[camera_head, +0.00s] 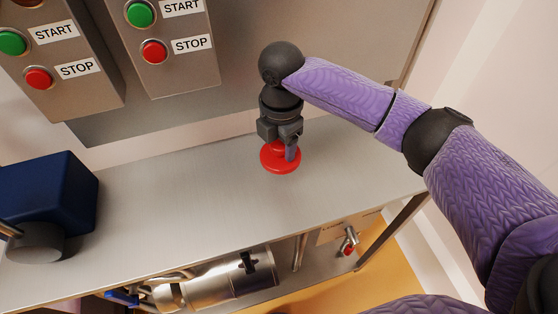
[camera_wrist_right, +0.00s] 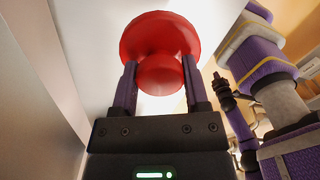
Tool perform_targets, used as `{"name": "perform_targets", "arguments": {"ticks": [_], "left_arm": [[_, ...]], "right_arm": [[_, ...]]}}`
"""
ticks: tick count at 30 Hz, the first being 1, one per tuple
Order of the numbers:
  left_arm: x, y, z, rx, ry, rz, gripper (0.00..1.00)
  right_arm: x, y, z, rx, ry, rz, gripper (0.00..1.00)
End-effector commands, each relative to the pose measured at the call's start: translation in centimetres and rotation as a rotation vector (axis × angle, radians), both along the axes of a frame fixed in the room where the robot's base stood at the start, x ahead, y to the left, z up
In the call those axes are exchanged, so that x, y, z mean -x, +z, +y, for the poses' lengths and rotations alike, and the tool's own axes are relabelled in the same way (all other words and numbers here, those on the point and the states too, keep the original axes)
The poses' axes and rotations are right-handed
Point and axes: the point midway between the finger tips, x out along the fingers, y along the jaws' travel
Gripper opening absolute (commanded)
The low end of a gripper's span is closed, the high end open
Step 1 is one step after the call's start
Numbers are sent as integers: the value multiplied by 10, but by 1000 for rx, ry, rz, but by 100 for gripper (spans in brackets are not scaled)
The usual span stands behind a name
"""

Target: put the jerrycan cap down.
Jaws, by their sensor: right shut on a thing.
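The red jerrycan cap (camera_head: 281,160) is at the steel worktop, below my right gripper (camera_head: 289,150). In the right wrist view the cap (camera_wrist_right: 160,40) shows a wide round disc with a narrower knob. My right gripper (camera_wrist_right: 160,80) is shut on the knob, one finger on each side. The cap's disc is at or just above the worktop; I cannot tell whether it touches. My left gripper does not show in the head view.
The steel worktop (camera_head: 190,200) is clear around the cap. A dark blue block-shaped object (camera_head: 45,195) stands at its left end. Two control boxes with START and STOP buttons (camera_head: 170,60) are behind. A metal cylinder (camera_head: 225,278) lies below the worktop's front edge.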

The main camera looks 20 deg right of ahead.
Motion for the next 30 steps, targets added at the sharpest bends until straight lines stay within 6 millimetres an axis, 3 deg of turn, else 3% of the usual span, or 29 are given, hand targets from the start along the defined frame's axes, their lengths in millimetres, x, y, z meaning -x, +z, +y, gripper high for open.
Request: {"name": "perform_targets", "arguments": {"ticks": [1, 9, 20, 21, 25, 30], "left_arm": [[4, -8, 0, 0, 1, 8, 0], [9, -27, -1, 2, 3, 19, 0], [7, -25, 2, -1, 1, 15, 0], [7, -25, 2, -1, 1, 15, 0], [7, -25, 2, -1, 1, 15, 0], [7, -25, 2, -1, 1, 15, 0]], "right_arm": [[1, -17, 0, 0, -1, 5, 16], [1, -73, 0, 0, -2, 3, 16], [0, -77, 0, 0, -3, 0, 16], [0, -77, 0, 0, -3, 0, 65], [0, -77, 0, 0, -3, 0, 92], [0, -77, 0, 0, -3, 0, 94]]}}
